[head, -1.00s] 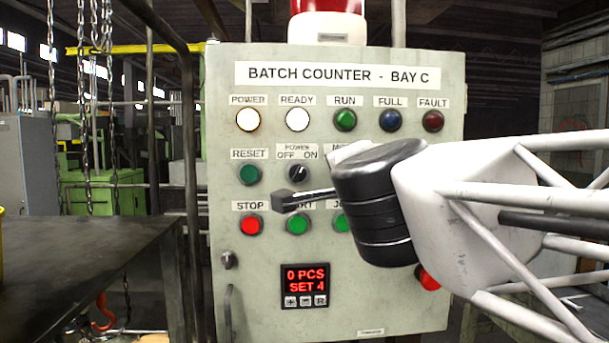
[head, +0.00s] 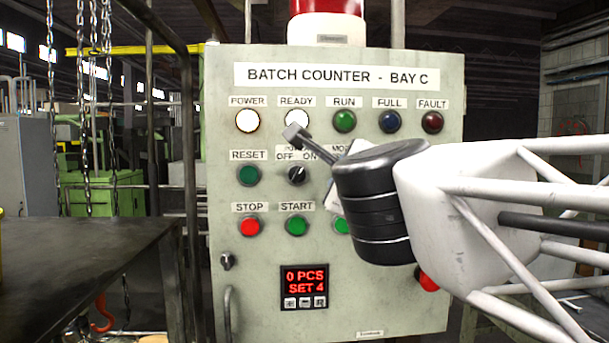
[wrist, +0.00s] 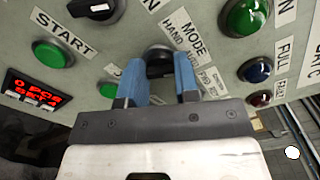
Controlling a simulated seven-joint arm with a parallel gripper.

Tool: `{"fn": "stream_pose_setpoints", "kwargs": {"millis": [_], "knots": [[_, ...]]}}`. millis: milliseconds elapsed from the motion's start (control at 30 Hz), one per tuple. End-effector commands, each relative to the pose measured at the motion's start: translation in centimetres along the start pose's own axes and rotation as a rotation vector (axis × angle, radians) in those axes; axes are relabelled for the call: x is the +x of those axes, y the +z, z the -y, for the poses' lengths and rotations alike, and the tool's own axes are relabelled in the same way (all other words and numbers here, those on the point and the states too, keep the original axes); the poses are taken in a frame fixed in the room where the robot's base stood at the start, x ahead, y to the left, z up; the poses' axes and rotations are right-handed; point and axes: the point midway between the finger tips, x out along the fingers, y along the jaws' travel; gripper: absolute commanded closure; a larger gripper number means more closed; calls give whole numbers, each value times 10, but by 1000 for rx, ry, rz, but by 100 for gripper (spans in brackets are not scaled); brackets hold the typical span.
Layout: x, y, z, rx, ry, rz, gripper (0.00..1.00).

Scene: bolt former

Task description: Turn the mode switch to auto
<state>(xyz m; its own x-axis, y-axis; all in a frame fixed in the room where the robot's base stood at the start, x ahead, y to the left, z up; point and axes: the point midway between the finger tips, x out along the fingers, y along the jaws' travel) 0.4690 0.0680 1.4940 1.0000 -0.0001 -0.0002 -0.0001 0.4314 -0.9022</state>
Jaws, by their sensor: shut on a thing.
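The mode switch (wrist: 160,62) is a black knob on the grey-green panel, under a white label reading MODE and HAND in the wrist view. The blue fingers of my gripper (wrist: 161,85) stand on either side of the knob and are shut on it. The knob's pointer direction is hidden between the fingers, and the rest of its label is partly covered. In the head view my black and white wrist (head: 375,200) covers the switch, with only the start of its label showing.
The black power switch (head: 297,174) is just left of my wrist. The reset (head: 249,175), stop (head: 250,227) and start (head: 296,227) buttons are close by. A counter display (head: 304,287) reads 0 PCS, SET 4. Power and ready lamps are lit white.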

Motion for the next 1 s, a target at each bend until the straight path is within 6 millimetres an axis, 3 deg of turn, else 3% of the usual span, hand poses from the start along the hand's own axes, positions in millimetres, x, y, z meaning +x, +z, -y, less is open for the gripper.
{"fn": "stream_pose_setpoints", "kwargs": {"millis": [667, 700, 800, 867, 1000], "knots": [[0, 0, 0, 94, 0, 0, 94], [0, 0, 0, 93, 0, 0, 68], [0, 0, 0, 93, 0, 0, 52], [0, 0, 0, 93, 0, 0, 45], [0, 0, 0, 93, 0, 0, 45]]}}
